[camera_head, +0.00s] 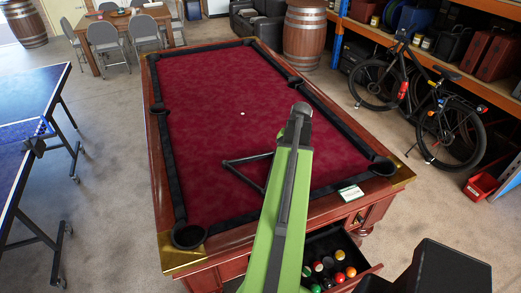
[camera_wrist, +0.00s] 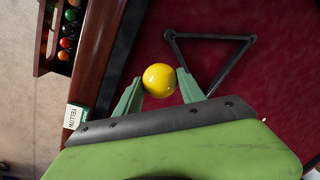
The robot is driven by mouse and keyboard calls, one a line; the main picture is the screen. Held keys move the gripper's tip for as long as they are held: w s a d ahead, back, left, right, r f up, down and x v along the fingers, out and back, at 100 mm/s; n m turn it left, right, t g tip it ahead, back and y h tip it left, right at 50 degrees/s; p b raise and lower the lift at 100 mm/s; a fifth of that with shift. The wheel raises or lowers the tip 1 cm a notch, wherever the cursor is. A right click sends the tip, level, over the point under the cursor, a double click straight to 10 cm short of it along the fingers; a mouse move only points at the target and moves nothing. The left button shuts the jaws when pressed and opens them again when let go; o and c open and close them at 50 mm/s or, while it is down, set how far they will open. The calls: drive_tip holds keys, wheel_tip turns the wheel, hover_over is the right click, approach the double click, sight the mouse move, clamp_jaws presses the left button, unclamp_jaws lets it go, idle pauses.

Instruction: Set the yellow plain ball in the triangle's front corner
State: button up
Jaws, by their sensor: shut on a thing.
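The yellow ball (camera_wrist: 160,80) is plain and glossy, with no stripe or number visible. My gripper (camera_wrist: 159,76) is shut on it, with one green finger on each side, in the wrist view. The black triangle (camera_wrist: 210,37) lies flat on the red cloth beside the ball and looks empty; one of its corners is close to my right finger. In the head view the triangle (camera_head: 247,160) lies partly behind my arm, which hides its right part. My gripper and the held ball are hidden behind the arm there.
The pool table (camera_head: 205,105) has dark cushions and corner pockets. A small white ball or spot (camera_head: 242,113) is mid-cloth. A card (camera_head: 350,193) reading YELLOW (camera_wrist: 74,117) rests on the near rail. An open drawer (camera_head: 368,272) below holds several balls. The far cloth is clear.

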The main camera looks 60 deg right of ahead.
drive_tip(key=w+m+h, duration=0.1)
drive_tip(key=w+m, duration=0.5)
drive_tip(key=w, duration=0.6)
wheel_tip(320, 180, down, 11)
drive_tip(key=b, duration=1)
drive_tip(key=shift+w+b, duration=0.15)
drive_tip(key=shift+b, duration=0.2)
drive_tip(key=shift+d, duration=0.1)
drive_tip(key=shift+f+b, duration=1.5)
drive_tip(key=shift+b, duration=0.05)
drive_tip(key=shift+f+b, duration=1.25)
drive_tip(key=o, duration=1.5)
drive_tip(key=shift+o, duration=0.3)
drive_tip(key=shift+r, duration=0.1)
